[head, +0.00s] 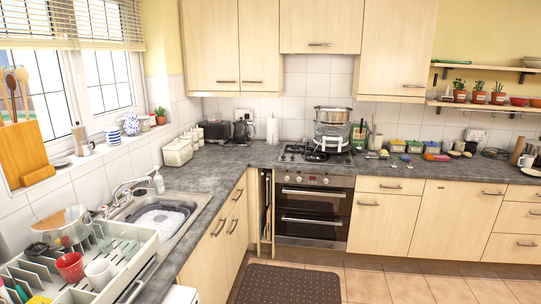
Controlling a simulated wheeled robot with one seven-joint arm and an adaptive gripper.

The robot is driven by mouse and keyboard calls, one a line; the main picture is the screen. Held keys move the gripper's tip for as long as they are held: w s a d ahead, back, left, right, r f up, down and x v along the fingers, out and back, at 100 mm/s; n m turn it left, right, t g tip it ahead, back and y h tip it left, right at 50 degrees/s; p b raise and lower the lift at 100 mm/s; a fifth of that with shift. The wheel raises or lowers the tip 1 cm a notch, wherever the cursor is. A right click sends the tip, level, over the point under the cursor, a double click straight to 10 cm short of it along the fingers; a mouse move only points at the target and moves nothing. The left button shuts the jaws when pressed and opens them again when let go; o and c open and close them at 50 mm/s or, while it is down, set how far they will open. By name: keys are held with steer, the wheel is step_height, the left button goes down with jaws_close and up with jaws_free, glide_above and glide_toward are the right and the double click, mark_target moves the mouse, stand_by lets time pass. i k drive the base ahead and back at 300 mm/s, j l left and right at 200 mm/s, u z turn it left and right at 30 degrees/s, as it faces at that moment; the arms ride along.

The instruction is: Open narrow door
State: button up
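The narrow door (253,212) is a tall light-wood panel in the corner, just left of the oven, in the head view. It is seen nearly edge-on. A narrow upright compartment with dark, thin items (265,208) shows beside it, so the door appears to stand at least partly open. I cannot tell exactly how far. My gripper is not in view, and nothing is seen touching the door.
The oven (314,212) stands right of the narrow compartment, with wider cupboards (384,215) beyond. Sink-side cupboards (226,235) with handles stand on the left. A dark mat (286,283) lies on the tiled floor in front. Floor at right (430,285) is clear.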

mark_target(259, 19)
steer(key=i, duration=4.05)
